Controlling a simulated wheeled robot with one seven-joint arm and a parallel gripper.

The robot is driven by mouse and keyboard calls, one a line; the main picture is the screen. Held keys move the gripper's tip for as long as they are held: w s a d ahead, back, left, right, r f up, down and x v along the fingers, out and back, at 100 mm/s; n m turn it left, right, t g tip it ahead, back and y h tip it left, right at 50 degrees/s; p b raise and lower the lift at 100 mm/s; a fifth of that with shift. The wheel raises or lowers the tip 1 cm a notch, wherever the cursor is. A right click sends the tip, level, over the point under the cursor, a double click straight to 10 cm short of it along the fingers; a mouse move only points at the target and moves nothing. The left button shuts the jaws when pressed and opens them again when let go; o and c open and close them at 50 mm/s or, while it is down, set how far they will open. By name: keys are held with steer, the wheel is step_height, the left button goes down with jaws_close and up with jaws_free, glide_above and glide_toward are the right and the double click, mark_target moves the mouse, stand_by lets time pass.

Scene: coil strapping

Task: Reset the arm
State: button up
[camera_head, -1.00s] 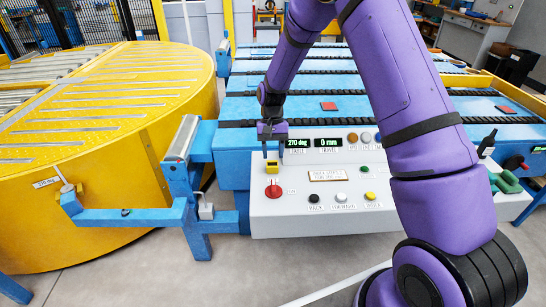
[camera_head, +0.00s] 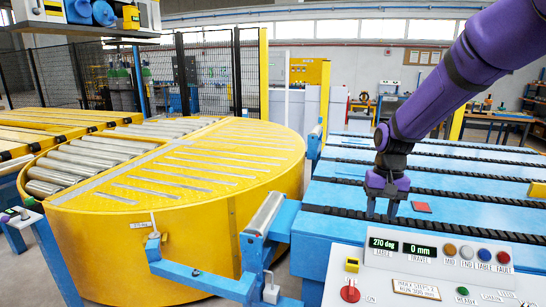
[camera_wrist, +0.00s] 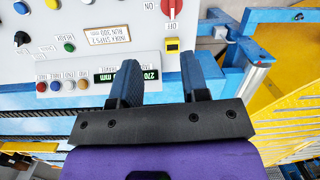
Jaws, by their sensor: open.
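My gripper (camera_head: 383,211) is at the end of my purple arm, pointing down above the blue conveyor, just behind the control panel. In the wrist view my gripper (camera_wrist: 163,75) shows two dark fingers standing apart with nothing between them. The white control panel (camera_head: 400,273) is at the lower right, with displays reading 270 deg and 0 mm. Its red rotary switch (camera_head: 350,291) and yellow button (camera_head: 352,265) are near its left edge. The panel (camera_wrist: 75,40) appears upside down in the wrist view, with the red switch (camera_wrist: 172,10) at the top.
A large round yellow turntable (camera_head: 200,230) with rollers fills the left. A blue arm with a roller (camera_head: 265,213) stands between it and the panel. The blue slatted conveyor (camera_head: 450,190) with black chains stretches behind the panel. A dark mesh fence (camera_head: 210,75) stands at the back.

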steer(key=s+d+r+t, duration=0.1)
steer(key=s+r+t, duration=0.1)
steer(key=s+r, duration=0.3)
steer(key=s+d+r+n+t, duration=0.1)
steer(key=s+r, duration=0.4)
steer(key=s, duration=0.8)
steer(key=s+d+r+n+t, duration=0.1)
steer(key=s+r+t, duration=0.2)
steer(key=s+r, duration=0.3)
steer(key=s, duration=0.3)
steer(key=shift+s+d+t+h, duration=0.3)
steer(key=shift+s+h, duration=0.1)
steer(key=shift+d, duration=0.1)
